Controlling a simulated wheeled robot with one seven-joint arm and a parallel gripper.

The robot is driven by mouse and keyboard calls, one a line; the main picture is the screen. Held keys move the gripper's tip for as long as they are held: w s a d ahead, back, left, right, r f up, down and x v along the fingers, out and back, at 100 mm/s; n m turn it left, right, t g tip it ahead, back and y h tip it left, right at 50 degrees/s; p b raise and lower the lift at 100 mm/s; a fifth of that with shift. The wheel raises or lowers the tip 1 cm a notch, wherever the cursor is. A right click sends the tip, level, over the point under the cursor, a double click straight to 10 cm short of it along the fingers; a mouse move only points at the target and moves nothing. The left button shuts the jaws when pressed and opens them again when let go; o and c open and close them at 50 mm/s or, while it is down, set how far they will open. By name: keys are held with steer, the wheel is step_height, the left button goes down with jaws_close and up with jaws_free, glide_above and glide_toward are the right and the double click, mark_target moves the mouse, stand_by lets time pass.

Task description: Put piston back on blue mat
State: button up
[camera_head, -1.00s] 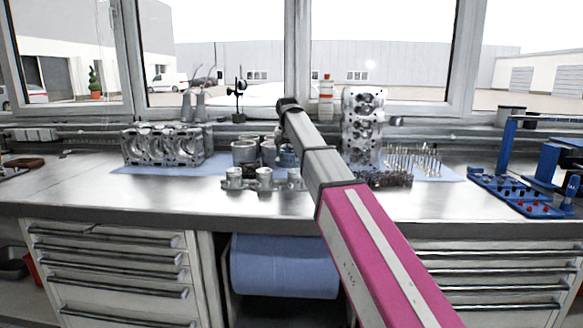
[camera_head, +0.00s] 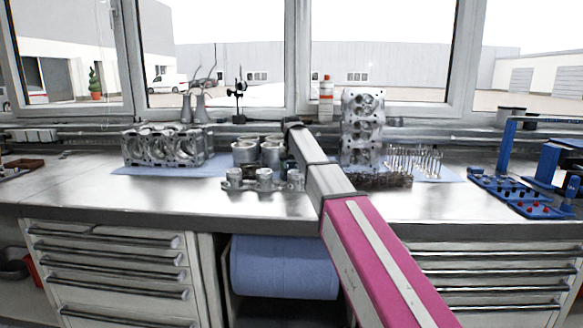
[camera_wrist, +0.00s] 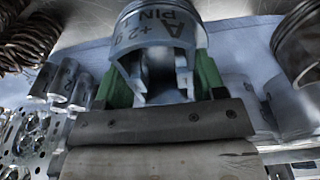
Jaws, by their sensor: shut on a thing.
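My gripper (camera_wrist: 163,78) has green fingers and is shut on a grey piston (camera_wrist: 157,30) in the wrist view. The piston carries dark lettering and sits between the two fingers. The blue mat (camera_wrist: 232,36) shows below and around it; I cannot tell whether the piston touches the mat. Another piston (camera_wrist: 302,45) stands at the right edge of the wrist view. In the head view the mat (camera_head: 122,170) lies on the bench, and several pistons (camera_head: 244,151) stand beside the end of my arm. My gripper and the held piston are hidden there behind my arm.
An engine block (camera_head: 165,148) stands left of the pistons, and an upright cylinder head (camera_head: 361,130) stands right of my arm. A metal part with round cups (camera_head: 263,178) lies in front. Springs (camera_wrist: 28,40) and small cylinders (camera_wrist: 65,82) lie left in the wrist view.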

steer(key=shift+f, duration=0.1)
steer(key=o, duration=1.3)
steer(key=r, duration=0.4)
steer(key=s+r, duration=0.1)
steer(key=r, duration=0.7)
steer(key=shift+s+r, duration=0.1)
steer(key=shift+s, duration=0.15)
